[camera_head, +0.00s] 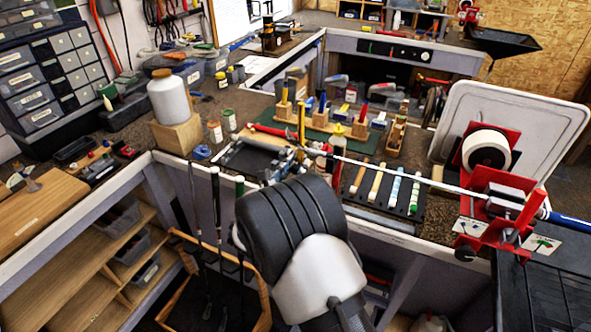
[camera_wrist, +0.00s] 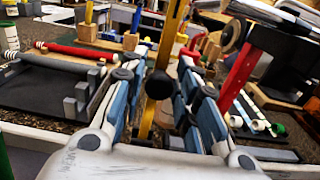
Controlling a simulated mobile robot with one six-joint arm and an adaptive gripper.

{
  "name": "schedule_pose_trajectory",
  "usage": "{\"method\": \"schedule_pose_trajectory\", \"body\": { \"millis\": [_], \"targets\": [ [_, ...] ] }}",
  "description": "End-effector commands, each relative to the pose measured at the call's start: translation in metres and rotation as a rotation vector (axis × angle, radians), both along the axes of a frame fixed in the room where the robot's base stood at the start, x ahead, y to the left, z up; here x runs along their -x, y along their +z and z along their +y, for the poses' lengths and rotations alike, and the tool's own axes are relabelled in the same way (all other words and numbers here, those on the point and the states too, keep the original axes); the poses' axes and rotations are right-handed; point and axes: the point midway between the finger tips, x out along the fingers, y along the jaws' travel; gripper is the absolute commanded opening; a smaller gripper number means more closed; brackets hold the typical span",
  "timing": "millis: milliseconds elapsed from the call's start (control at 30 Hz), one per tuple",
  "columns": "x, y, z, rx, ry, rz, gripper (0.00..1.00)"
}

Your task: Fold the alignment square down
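A yellow upright bar (camera_wrist: 172,38) with a round black knob (camera_wrist: 159,85) stands ahead in the wrist view; it looks like the alignment square, standing up rather than folded. My gripper (camera_wrist: 166,88) is open, its blue-padded fingers to either side of the knob. I cannot tell whether either finger touches it. In the head view the yellow bar (camera_head: 301,118) rises beyond my dark arm, which hides most of my gripper and the bar's lower part. A golf club shaft (camera_head: 400,177) runs from near the bar to the red vise (camera_head: 497,215) at the right.
Pale and coloured grips (camera_head: 375,186) lie on a dark mat right of my arm. Brushes in wooden blocks (camera_head: 350,128) stand behind. A white jug (camera_head: 170,98) stands left on a wooden block. Clubs (camera_head: 216,205) stand in a rack below the bench's front edge.

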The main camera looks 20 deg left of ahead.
Motion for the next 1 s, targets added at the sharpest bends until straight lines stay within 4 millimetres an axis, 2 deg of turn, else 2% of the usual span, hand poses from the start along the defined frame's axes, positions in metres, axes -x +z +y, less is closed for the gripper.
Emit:
{"method": "schedule_pose_trajectory", "body": {
  "millis": [33,367,1000],
  "targets": [
    [0.0001,0.0000,0.0000,0.000,0.000,0.000,0.23],
    [0.0002,-0.0001,-0.0001,0.000,0.000,0.000,0.01],
    [-0.0003,-0.0004,0.0053,0.039,-0.001,0.003,0.00]
  ]
}}
